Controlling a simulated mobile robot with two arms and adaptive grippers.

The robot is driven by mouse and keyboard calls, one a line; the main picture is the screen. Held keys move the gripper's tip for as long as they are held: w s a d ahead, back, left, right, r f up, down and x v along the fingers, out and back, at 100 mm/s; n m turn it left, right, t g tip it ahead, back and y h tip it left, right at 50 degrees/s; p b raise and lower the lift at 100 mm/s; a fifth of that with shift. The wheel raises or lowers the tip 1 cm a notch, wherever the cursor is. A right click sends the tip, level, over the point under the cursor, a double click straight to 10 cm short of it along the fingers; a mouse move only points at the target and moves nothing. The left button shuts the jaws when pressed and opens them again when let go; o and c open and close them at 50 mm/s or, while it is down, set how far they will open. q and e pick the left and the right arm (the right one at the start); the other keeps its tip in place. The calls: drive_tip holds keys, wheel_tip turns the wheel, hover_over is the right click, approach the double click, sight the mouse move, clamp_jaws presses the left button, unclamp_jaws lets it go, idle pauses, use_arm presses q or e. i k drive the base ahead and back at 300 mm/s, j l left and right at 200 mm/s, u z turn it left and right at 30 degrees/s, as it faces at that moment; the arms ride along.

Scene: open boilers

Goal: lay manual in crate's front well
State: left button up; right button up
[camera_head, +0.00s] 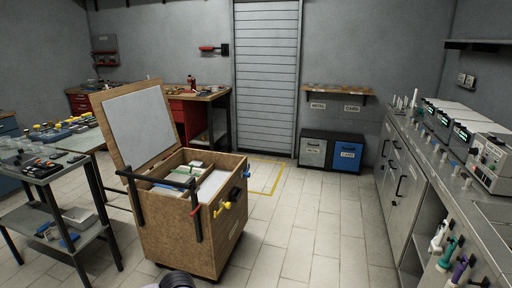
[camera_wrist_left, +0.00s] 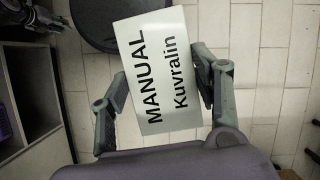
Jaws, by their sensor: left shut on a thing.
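In the left wrist view, the manual (camera_wrist_left: 155,70) is a white card with black print reading "MANUAL Kuvralin". It sits tilted between the two fingers of my left gripper (camera_wrist_left: 162,88), which is shut on it. The manual does not show in the head view. The crate (camera_head: 180,237) is a brown wooden box on the floor, its lid (camera_head: 138,128) standing open at the left. Dividers split its inside into wells. A green and white item (camera_head: 190,170) lies toward the back, and a pale surface (camera_head: 212,186) shows in the right-hand well.
A dark trolley (camera_head: 65,205) with small items stands left of the crate. A long steel counter (camera_head: 430,165) with devices runs along the right. Metal and card bins (camera_head: 331,151) stand at the back wall. Tiled floor is clear between crate and counter.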

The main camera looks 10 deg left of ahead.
sight(206, 199)
drive_tip(key=i, duration=1.95)
drive_tip(key=i+u, duration=0.2)
drive_tip(key=i, duration=0.55)
drive_tip(key=i+l+u, duration=0.2)
drive_tip(key=i, duration=0.5)
